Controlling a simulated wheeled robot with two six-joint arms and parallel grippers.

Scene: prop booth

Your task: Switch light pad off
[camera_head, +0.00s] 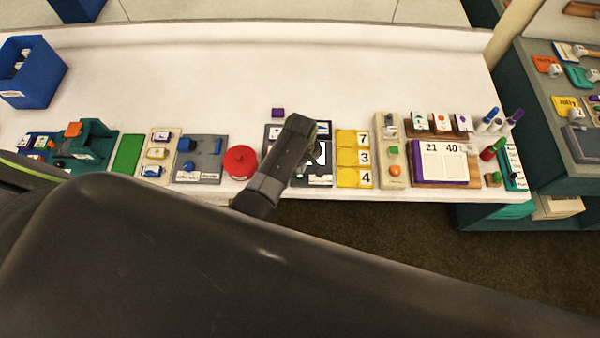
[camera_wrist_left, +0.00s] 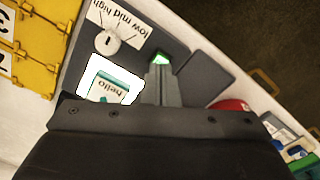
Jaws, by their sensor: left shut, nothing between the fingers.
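The light pad (camera_head: 319,181) is a dark grey panel in the middle of the table's front edge. In the left wrist view, its white panel (camera_wrist_left: 134,74) looks bright, with a "hello" card (camera_wrist_left: 108,88) on it. A white knob (camera_wrist_left: 108,42) sits by a "low mid high" label. A small green button (camera_wrist_left: 161,58) shows at the fingertips. My left gripper (camera_wrist_left: 160,68) is shut and empty, pointing down at this button; I cannot tell whether it touches. In the head view my left arm covers part of the pad. My right gripper is not in view.
Yellow number cards (camera_head: 353,158) stand close to the right of the pad in the head view. A red round lid (camera_head: 240,161) is close to the left. Other props line the front edge. The back of the table is mostly clear.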

